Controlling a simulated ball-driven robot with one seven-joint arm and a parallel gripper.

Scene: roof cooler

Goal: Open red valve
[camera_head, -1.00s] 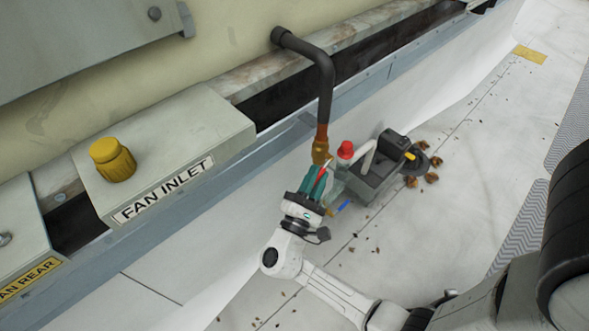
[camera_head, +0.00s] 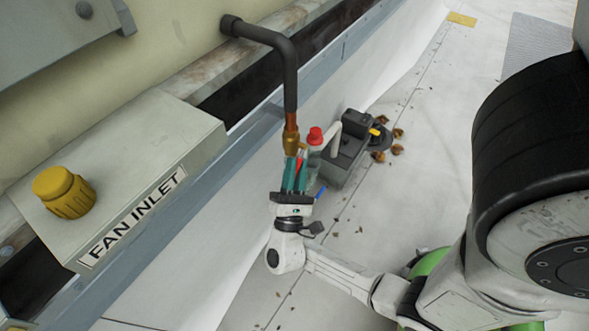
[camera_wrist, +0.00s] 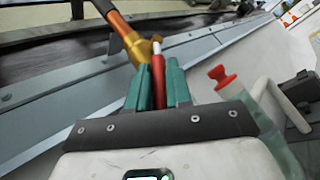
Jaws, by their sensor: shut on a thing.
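The red valve handle (camera_wrist: 158,78) shows in the wrist view between the teal fingers of my gripper (camera_wrist: 155,82). The handle joins a brass valve body (camera_wrist: 140,50) at the end of a copper and dark pipe (camera_wrist: 118,25). In the head view the pipe (camera_head: 289,80) bends down from the wall to the brass fitting (camera_head: 291,141). My gripper (camera_head: 294,170) is just below this fitting, shut on the red handle. The fingers hide much of the handle, and its exact angle is hard to tell.
A clear bottle with a red cap (camera_head: 315,136) stands close to the right of my gripper. A grey tool caddy (camera_head: 345,150) is just beyond it. A grey ledge (camera_head: 225,160) runs along the left, below a box labelled FAN INLET (camera_head: 140,150) with a yellow knob (camera_head: 63,192).

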